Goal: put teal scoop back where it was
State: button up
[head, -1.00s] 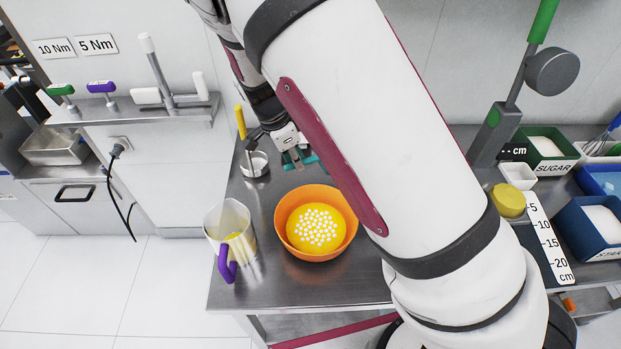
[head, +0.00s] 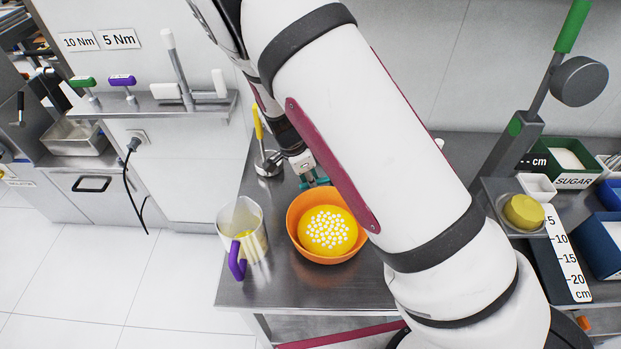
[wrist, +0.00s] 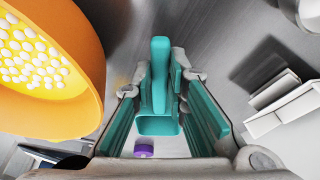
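The teal scoop (wrist: 159,85) shows in the wrist view between the two teal-padded fingers of my gripper (wrist: 162,80). Its handle sits at the fingertips, and the pads appear to close on both sides of it. In the head view my gripper (head: 305,172) is just behind the orange bowl, with a bit of teal below it; my arm hides part of this area. The scoop appears held above the steel table. The orange bowl (head: 300,240) holds yellow contents topped with white dots; its rim (wrist: 95,70) is at the left of the wrist view.
A clear jug with a purple handle (head: 238,262) stands left of the bowl. A yellow-handled tool (head: 257,122) stands in a small metal base behind it. On the right are a small white tub (head: 537,187), a yellow round item (head: 523,212), a green sugar bin (head: 545,153) and a ruler (head: 566,255).

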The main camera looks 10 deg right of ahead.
jog(key=o, duration=0.3)
jog(key=w+v, duration=0.1)
jog(key=v, duration=1.1)
jog(key=s+d+r+n+y, duration=0.3)
jog(key=s+d+r+n, duration=0.15)
jog(key=s+r, duration=0.4)
jog(key=s+d+r+n+t, duration=0.1)
jog(key=s+d+r+n, duration=0.1)
jog(key=s, duration=0.5)
jog(key=s+d+r+n+t, duration=0.1)
jog(key=s+d+r+n, duration=0.2)
jog(key=s+r+n, duration=0.2)
jog(key=s+d+r+n+t, duration=0.1)
jog(key=s+d+r+n, duration=0.2)
jog(key=s, duration=0.6)
jog(key=shift+s+d+r+n, duration=0.25)
jog(key=shift+r+n, duration=0.3)
jog(key=shift+r, duration=0.8)
